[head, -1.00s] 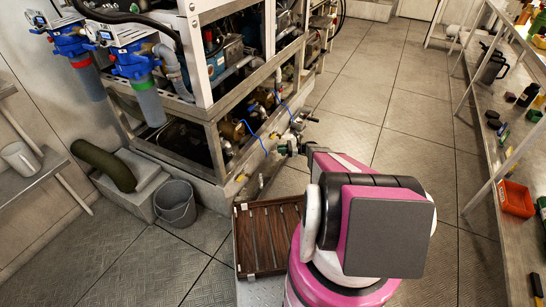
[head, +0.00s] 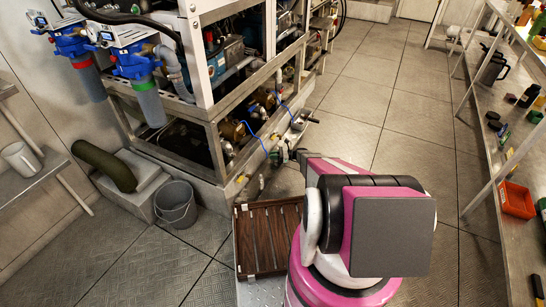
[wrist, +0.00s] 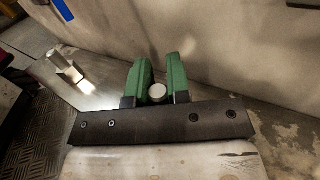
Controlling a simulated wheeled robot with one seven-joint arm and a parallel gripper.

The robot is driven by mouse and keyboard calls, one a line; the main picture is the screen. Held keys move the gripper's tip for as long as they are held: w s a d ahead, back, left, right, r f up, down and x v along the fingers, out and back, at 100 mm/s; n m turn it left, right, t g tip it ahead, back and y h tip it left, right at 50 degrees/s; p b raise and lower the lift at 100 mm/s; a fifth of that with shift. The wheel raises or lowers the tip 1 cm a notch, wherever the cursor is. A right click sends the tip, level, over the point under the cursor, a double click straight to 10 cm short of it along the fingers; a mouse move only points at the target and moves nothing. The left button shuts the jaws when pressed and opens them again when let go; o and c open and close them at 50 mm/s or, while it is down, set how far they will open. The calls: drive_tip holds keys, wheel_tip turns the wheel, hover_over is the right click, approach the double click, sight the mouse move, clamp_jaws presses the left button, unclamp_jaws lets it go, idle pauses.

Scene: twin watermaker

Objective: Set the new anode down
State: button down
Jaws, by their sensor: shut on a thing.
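My gripper (wrist: 158,80) has two green fingers and is shut on a pale grey round-ended piece, the new anode (wrist: 157,92). Only the end of it shows between the fingers; the rest is hidden. In the head view my gripper (head: 277,157) is low beside the front corner of the machine frame, and the anode cannot be made out there. Below it in the wrist view is a light metal surface. I cannot tell whether the anode touches it. A shiny metal fitting (wrist: 66,66) stands to the left, apart from my fingers.
The watermaker frame (head: 226,113) stands close by the gripper, with a blue cord at its lower front. A brown slatted tray (head: 238,240) lies in front of my base. A grey bucket (head: 176,206) stands left. A bench (head: 500,225) runs along the right; the floor between is clear.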

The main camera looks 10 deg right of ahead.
drive_tip(key=shift+f, duration=0.15)
drive_tip(key=c, duration=1.1)
unclamp_jaws()
